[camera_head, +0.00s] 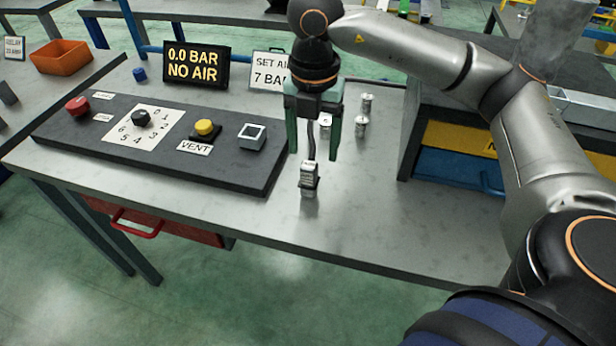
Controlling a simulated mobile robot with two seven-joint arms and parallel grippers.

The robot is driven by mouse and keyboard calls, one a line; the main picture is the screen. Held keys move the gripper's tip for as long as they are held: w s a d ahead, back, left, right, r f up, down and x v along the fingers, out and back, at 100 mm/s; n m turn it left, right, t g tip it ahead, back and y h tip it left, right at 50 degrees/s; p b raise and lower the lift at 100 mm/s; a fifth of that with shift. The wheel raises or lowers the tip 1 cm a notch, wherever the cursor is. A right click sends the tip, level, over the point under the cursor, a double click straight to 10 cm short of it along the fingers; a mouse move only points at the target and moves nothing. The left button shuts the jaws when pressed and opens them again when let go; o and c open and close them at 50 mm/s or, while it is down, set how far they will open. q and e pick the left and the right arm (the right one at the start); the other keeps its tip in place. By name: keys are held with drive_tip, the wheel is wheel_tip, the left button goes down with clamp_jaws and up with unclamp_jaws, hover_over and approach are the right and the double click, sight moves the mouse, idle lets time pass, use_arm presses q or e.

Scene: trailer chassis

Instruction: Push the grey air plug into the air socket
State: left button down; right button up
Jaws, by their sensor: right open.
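The right gripper (314,148) points down over the table, its two dark green fingers apart with a gap between them. Below the fingertips a small grey metal piece, which looks like the air plug (309,176), stands upright on the table near its front edge. A thin dark hose (311,140) rises from its top into the gap between the fingers; the fingers do not grip the plug. A grey square fitting with a pale face, possibly the air socket (251,136), sits at the right end of the dark panel. My left gripper is out of view.
The dark panel (100,150) carries a red button (77,106), a dial (141,117) and a yellow vent button (205,128). A sign (196,67) reads "0.0 BAR NO AIR". Small metal fittings (361,126) stand behind the right finger. The table right of the plug is clear.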

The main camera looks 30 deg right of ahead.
sight(309, 164)
drive_tip(key=f, duration=0.4)
drive_tip(key=w+f, duration=0.1)
drive_tip(key=f, duration=0.1)
drive_tip(key=shift+a+f, duration=0.1)
drive_tip(key=shift+f, duration=0.1)
drive_tip(key=shift+c, duration=0.2)
clamp_jaws()
idle(0.4)
